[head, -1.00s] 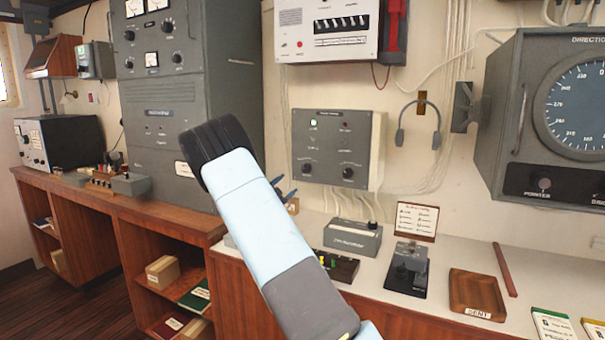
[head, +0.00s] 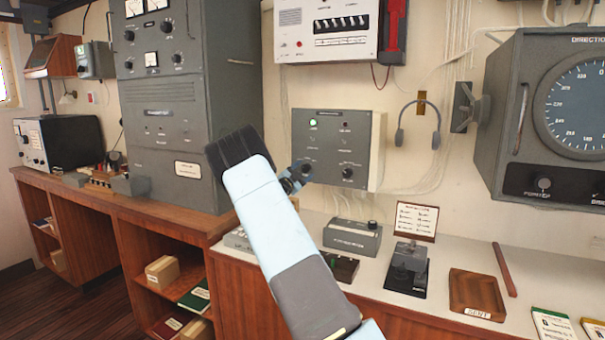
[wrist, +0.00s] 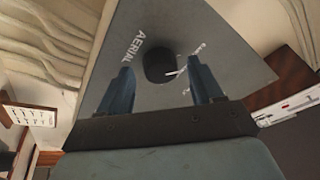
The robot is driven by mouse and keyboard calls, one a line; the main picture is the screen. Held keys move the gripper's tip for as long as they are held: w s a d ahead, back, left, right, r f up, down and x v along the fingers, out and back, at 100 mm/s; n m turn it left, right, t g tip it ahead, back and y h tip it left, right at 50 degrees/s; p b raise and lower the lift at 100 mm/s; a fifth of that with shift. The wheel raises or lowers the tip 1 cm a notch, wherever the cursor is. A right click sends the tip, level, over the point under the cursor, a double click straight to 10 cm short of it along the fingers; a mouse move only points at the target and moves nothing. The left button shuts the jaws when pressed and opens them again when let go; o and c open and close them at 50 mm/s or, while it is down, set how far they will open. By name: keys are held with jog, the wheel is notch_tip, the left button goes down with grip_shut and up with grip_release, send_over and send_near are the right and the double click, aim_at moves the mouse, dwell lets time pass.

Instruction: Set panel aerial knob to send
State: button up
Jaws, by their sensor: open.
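The grey wall panel (head: 330,135) carries a lit green lamp and dark knobs. In the wrist view the black round aerial knob (wrist: 158,66) is beside the printed word AERIAL. White marks on its right side point toward small lettering, partly hidden by the right finger and too small to read. My gripper (wrist: 160,68) is open, with its two blue fingers on either side of the knob in that picture; I cannot tell whether they touch it. In the head view my gripper (head: 298,176) is at the panel's lower left knob, which it partly covers.
The other lower knob (head: 347,173) is to the right on the same panel. A headset (head: 418,125) hangs on the wall further right. Below, the white desk holds a grey box (head: 352,238), a Morse key (head: 408,268) and a wooden tray (head: 476,292).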

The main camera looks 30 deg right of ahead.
jog(key=c, duration=1)
jog(key=shift+c, duration=0.2)
jog(key=shift+m, duration=0.4)
jog(key=m+g, duration=0.2)
jog(key=m, duration=0.2)
jog(key=shift+m, duration=0.3)
jog(key=m, duration=0.2)
jog(key=m+g+y, duration=0.1)
jog(key=m, duration=0.2)
jog(key=shift+g, duration=0.3)
jog(key=m+y, duration=0.1)
jog(key=m, duration=0.3)
jog(key=shift+g, duration=0.4)
jog(key=m+y, duration=0.1)
jog(key=m, duration=0.3)
jog(key=shift+a+r+y, duration=0.1)
jog(key=shift+r+y, duration=0.05)
jog(key=shift+y, duration=0.25)
